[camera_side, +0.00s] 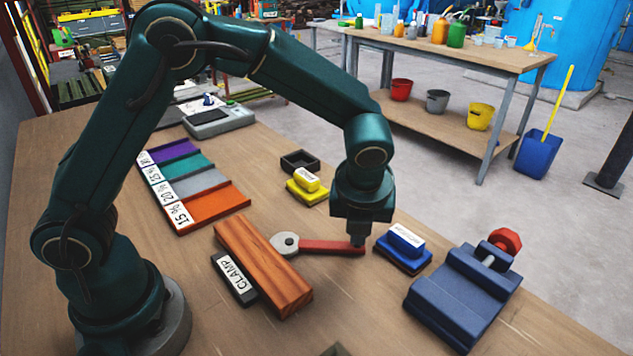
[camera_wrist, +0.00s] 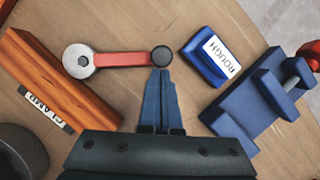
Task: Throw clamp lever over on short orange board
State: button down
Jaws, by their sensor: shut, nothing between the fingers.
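The clamp lever has a red arm (camera_side: 330,246) with a round grey pivot (camera_side: 287,243) at its left end. In the wrist view the red arm (camera_wrist: 122,59) runs right to a dark round knob (camera_wrist: 161,56). The short orange-brown wooden board (camera_side: 262,264) lies left of the pivot, with a CLAMP label block (camera_side: 233,279) at its left side; the board also shows in the wrist view (camera_wrist: 50,75). My gripper (camera_side: 358,241) points down at the lever's knob end. In the wrist view its shut fingertips (camera_wrist: 160,72) are just below the knob; I cannot tell if they touch it.
A blue block labelled ROUGH (camera_wrist: 212,57) sits right of the knob. A blue vise (camera_side: 463,295) with a red knob stands farther right. A yellow block (camera_side: 307,185) and a black tray (camera_side: 300,161) lie behind. Coloured strips (camera_side: 212,205) lie at left.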

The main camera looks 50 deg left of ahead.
jog(key=w+a+n, duration=0.2)
jog(key=w+a+n+g+y, duration=0.1)
jog(key=w+a+n, duration=0.1)
jog(key=n, duration=0.1)
jog(key=shift+w+a+n+g, duration=0.1)
jog(key=shift+n+g, duration=0.2)
jog(key=shift+w+a+n+g+y, duration=0.15)
jog(key=shift+w+a+n+g, duration=0.1)
jog(key=shift+a+n, duration=0.25)
jog(key=shift+w+a+n+g+y, duration=0.15)
jog(key=shift+w+a+n, duration=0.05)
jog(key=shift+a+n, duration=0.3)
jog(key=shift+w+a, duration=0.2)
jog(key=shift+a, duration=0.65)
jog(key=shift+v, duration=2.6)
